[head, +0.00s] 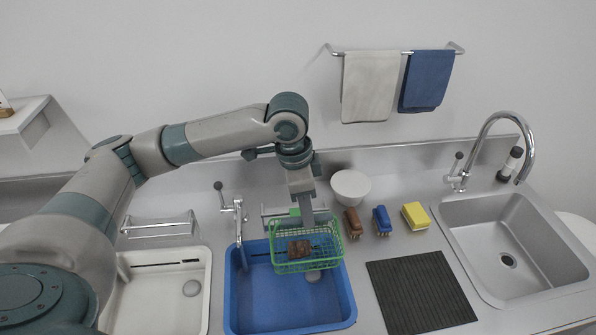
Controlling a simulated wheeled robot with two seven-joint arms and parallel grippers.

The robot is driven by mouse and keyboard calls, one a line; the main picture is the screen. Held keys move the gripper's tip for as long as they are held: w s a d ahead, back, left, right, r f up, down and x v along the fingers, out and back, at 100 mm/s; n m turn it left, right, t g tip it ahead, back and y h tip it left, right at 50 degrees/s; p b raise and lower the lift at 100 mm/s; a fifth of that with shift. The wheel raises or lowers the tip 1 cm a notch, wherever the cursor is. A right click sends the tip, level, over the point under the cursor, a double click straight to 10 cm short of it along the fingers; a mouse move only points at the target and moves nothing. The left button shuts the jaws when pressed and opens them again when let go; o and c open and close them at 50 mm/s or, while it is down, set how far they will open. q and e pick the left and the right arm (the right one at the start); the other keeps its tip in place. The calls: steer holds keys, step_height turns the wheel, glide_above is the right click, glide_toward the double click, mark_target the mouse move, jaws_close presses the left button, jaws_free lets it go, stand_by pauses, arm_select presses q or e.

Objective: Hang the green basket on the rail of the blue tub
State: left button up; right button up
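The green basket (335,251) is a wire basket at the back right part of the blue tub (285,305), overlapping its back and right rims in the head view. A brown sherd-like piece (299,249) lies in it. My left gripper (306,220) points down at the basket's back edge and appears shut on it; the fingertips are partly hidden. The tub's chrome rail (268,211) runs behind the tub, partly covered by my gripper. I cannot tell whether the basket touches the rail. My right gripper is not in view.
A white tub (200,300) stands left, with a chrome rail (158,228) behind. A tap (238,212) stands near the blue tub's back left. A white bowl (350,187), brown brush (352,222), blue brush (381,220) and yellow sponge (415,215) sit right. A dark mat (420,290) lies clear.

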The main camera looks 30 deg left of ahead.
arm_select(q)
step_height(320, 180, up, 12)
steer(key=s+a+b, duration=0.1)
steer(key=b, duration=0.1)
steer(key=shift+s+a+r, duration=0.15)
steer(key=shift+a, duration=0.05)
stand_by(0.4)
steer(key=shift+r, duration=0.1)
